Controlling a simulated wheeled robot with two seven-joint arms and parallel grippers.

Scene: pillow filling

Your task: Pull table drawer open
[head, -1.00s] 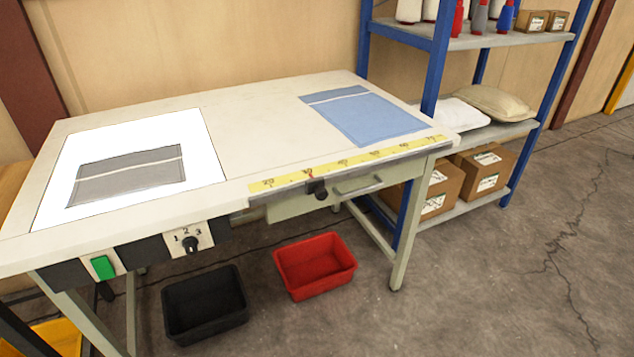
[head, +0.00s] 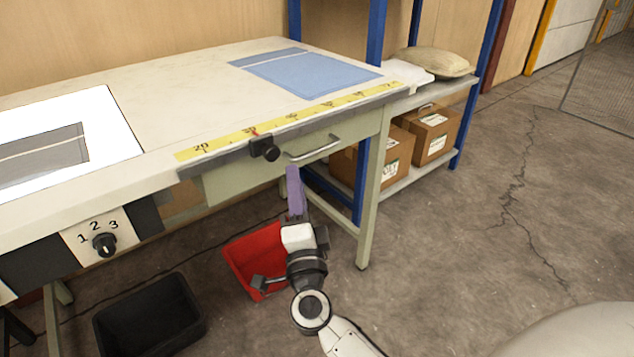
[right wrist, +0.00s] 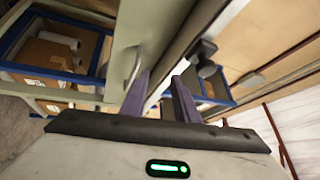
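The table drawer (head: 240,178) sits under the front edge of the worktable (head: 180,95) and looks shut. Its pale bar handle (head: 316,149) is on the right part of the drawer front. The handle also shows in the right wrist view (right wrist: 136,64). My right gripper (head: 294,172) has purple fingers pointing up, just below the handle's left end. In the right wrist view the two fingers (right wrist: 162,76) are apart with nothing between them. The handle lies by the left finger; I cannot tell whether they touch. My left gripper is not in view.
A black clamp-like knob (head: 265,149) sticks out of the table edge left of the handle. A red bin (head: 240,252) and a black bin (head: 150,318) stand on the floor below. A blue-framed shelf (head: 465,120) with boxes stands right of the table. Floor at right is clear.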

